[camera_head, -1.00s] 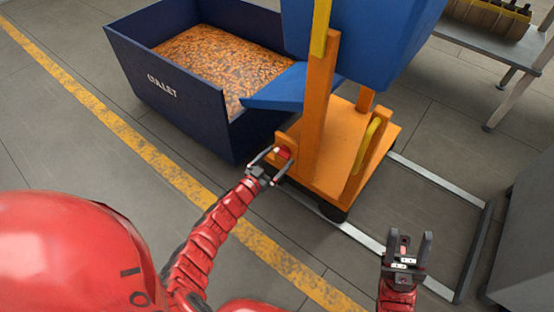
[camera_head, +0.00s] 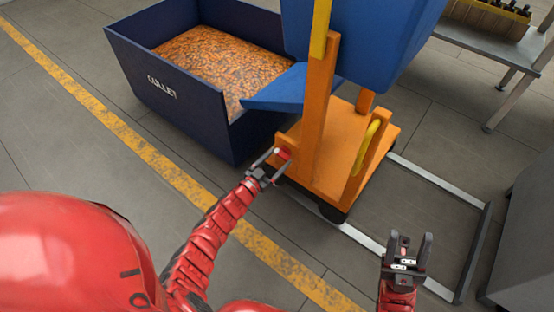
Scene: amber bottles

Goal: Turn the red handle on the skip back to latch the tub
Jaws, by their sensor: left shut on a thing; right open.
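The skip has an orange wheeled frame (camera_head: 328,160) and a blue tub (camera_head: 365,42) raised on it. The red handle (camera_head: 284,153) is at the lower left corner of the frame. My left gripper (camera_head: 273,160) is shut on the red handle, its fingers on either side, hiding part of it. My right gripper (camera_head: 410,245) is open and empty, pointing up at the lower right, apart from the skip. The tub's blue lip (camera_head: 277,90) slopes over the edge of the cullet bin.
A dark blue bin (camera_head: 185,100) marked CULLET holds amber pieces (camera_head: 220,65) left of the skip. A yellow grab handle (camera_head: 366,146) is on the frame's right. Metal floor rails (camera_head: 435,180) lie right of it. A grey bench (camera_head: 490,40) stands at the upper right.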

